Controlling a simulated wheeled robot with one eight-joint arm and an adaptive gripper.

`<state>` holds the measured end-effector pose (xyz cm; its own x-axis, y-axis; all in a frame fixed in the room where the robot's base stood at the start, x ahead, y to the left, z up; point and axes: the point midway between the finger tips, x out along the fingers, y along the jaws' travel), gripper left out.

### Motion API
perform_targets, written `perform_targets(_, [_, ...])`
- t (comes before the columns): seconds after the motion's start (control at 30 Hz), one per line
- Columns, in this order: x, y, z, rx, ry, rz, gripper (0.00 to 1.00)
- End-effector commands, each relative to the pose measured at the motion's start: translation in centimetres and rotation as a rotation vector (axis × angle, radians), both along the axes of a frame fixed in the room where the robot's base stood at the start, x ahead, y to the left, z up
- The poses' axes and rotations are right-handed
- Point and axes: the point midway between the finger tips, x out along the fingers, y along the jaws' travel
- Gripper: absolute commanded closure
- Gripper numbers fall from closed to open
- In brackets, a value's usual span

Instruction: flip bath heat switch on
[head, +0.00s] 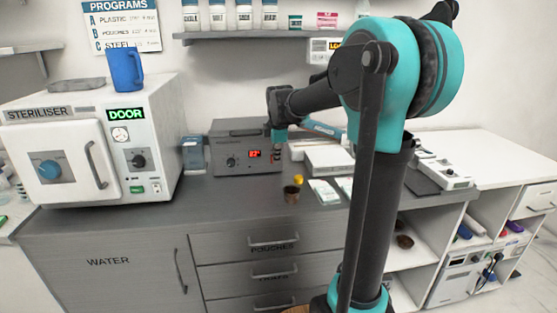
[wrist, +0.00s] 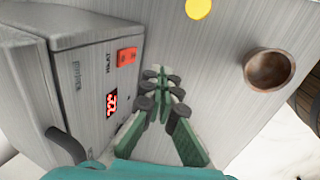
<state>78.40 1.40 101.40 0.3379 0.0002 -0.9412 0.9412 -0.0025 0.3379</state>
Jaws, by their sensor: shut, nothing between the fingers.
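The bath is a grey metal box (head: 232,150) with a red lit display, on the dark counter in the head view. Its front face (wrist: 85,75) fills the left of the wrist view. The heat switch (wrist: 126,56) is a small red-orange rocker beside the "HEAT" lettering, above the red display (wrist: 112,102). Whether it is on or off I cannot tell. My gripper (wrist: 163,76) is shut and empty, its fingertips to the right of the switch and apart from it in the picture. In the head view my gripper (head: 279,138) is at the bath's right front and hides the switch.
A brown cup (wrist: 270,69) and a yellow round item (wrist: 198,8) stand on the counter near my fingers. The white steriliser (head: 75,145) is left of the bath, with a blue mug (head: 125,70) on top. White trays (head: 328,158) lie to the right.

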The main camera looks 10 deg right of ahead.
Motion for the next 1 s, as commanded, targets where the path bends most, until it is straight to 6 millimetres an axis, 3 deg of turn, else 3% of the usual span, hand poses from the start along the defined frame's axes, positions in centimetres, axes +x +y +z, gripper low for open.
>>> perform_targets(0.3, [-1.9, 0.0, 5.5, 0.0, 0.0, 0.0, 1.0])
perform_targets(0.43, [-2.4, 0.0, 7.0, 0.0, 0.0, 0.0, 1.0])
perform_targets(0.63, [-2.7, 0.0, 8.0, 0.0, 0.0, 0.0, 1.0])
perform_targets(1.0, [-3.0, -0.1, 8.0, 0.0, 0.001, 0.0, 1.0])
